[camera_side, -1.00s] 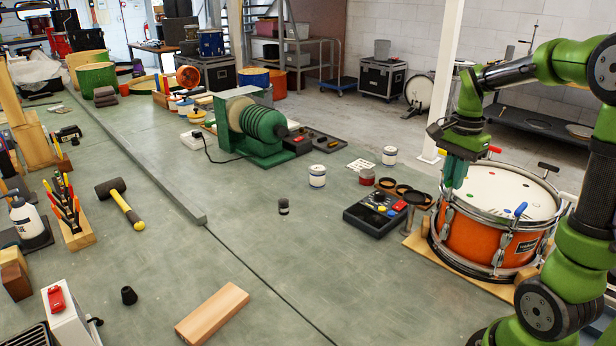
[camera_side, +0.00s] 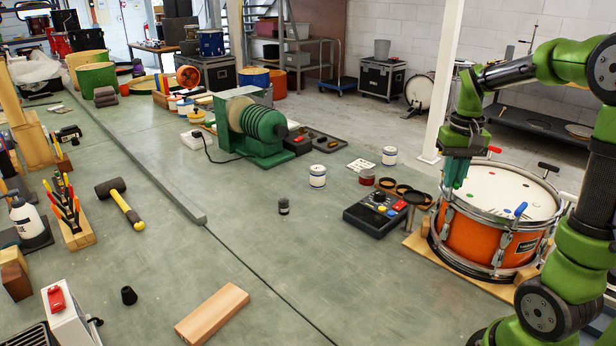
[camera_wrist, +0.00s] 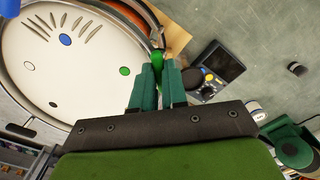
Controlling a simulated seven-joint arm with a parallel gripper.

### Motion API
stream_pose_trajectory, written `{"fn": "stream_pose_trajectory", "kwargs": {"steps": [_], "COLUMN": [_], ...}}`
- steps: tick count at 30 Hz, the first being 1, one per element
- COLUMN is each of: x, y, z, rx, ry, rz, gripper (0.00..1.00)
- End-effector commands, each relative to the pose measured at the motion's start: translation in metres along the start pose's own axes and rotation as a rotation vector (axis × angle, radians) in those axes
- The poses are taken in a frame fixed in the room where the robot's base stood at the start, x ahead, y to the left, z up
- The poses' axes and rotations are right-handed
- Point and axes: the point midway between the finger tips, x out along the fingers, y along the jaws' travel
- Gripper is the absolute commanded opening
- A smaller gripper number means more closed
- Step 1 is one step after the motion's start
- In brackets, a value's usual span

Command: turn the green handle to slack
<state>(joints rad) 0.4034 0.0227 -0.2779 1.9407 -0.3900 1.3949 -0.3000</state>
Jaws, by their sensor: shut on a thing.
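The orange drum (camera_side: 480,241) with a white head (camera_side: 493,186) and chrome rim stands at the right in the side view. My gripper (camera_side: 456,184) points down at the drum's near-left rim. In the wrist view my gripper (camera_wrist: 158,72) has its two teal fingers closed around the green handle (camera_wrist: 157,58) at the rim. The fingers hide most of the handle, and in the side view I cannot make it out. A green dot (camera_wrist: 124,71) and a blue dot (camera_wrist: 65,40) mark the drum head.
A red handle (camera_side: 494,150), a black handle (camera_side: 547,167) and a blue handle (camera_side: 521,209) stand around the rim. A dark control box (camera_side: 375,214) sits left of the drum on the bench.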

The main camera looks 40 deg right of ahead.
Motion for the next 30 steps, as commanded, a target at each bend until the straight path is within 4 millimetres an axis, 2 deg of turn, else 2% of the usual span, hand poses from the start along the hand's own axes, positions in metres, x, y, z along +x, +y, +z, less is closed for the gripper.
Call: {"fn": "stream_pose_trajectory", "kwargs": {"steps": [30], "x": [-0.0021], "y": [0.0001], "z": [-0.0001], "rx": [-0.964], "ry": [0.004], "rz": [-0.001], "gripper": [0.0]}}
